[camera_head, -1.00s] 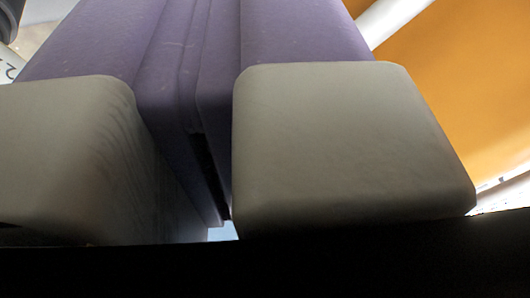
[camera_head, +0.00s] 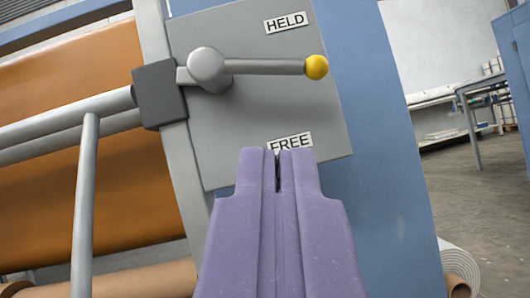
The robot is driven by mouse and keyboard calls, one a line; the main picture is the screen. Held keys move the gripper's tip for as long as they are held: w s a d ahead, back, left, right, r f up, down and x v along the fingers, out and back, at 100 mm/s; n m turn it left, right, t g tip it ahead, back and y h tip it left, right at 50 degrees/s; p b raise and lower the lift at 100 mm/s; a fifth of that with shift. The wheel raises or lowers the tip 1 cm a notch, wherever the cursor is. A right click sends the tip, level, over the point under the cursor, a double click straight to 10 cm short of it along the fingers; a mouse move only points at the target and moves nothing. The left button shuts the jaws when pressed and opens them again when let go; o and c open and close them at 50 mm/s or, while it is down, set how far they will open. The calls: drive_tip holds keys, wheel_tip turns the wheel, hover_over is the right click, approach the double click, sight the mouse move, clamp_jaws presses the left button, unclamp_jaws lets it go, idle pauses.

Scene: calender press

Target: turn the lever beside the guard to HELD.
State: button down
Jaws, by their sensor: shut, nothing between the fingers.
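The lever (camera_head: 265,67) is a grey arm with a yellow ball knob (camera_head: 316,67) at its right end. It turns on a round grey hub (camera_head: 207,66) on a grey plate (camera_head: 240,118) and points right, roughly level. The HELD label (camera_head: 286,22) is above the lever and the FREE label (camera_head: 290,142) below it. The guard (camera_head: 60,128) is grey tubing to the left, joined to a dark block (camera_head: 160,95) beside the hub. My purple gripper (camera_head: 277,153) is shut and empty, its tips in front of the plate's lower part, below the lever, partly covering the FREE label.
An orange roll (camera_head: 100,60) lies behind the guard tubes. A blue machine frame (camera_head: 365,150) stands behind the plate. A brown roll (camera_head: 130,282) is at lower left and a white roll (camera_head: 455,265) at lower right. Open floor and a table (camera_head: 480,90) show at right.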

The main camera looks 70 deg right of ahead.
drive_tip(key=p, duration=0.5)
approach(282, 60)
drive_tip(key=x, duration=0.5)
drive_tip(key=shift+w+f, duration=0.1)
drive_tip(key=shift+w, duration=0.25)
drive_tip(key=shift+w+d+r, duration=0.15)
drive_tip(key=shift+d+r, duration=0.1)
drive_tip(key=shift+d, duration=0.4)
drive_tip(key=shift+r, duration=0.1)
drive_tip(key=shift+s+d+r+p, duration=0.15)
drive_tip(key=shift+s+r+p, duration=0.2)
drive_tip(key=shift+r+p, duration=0.35)
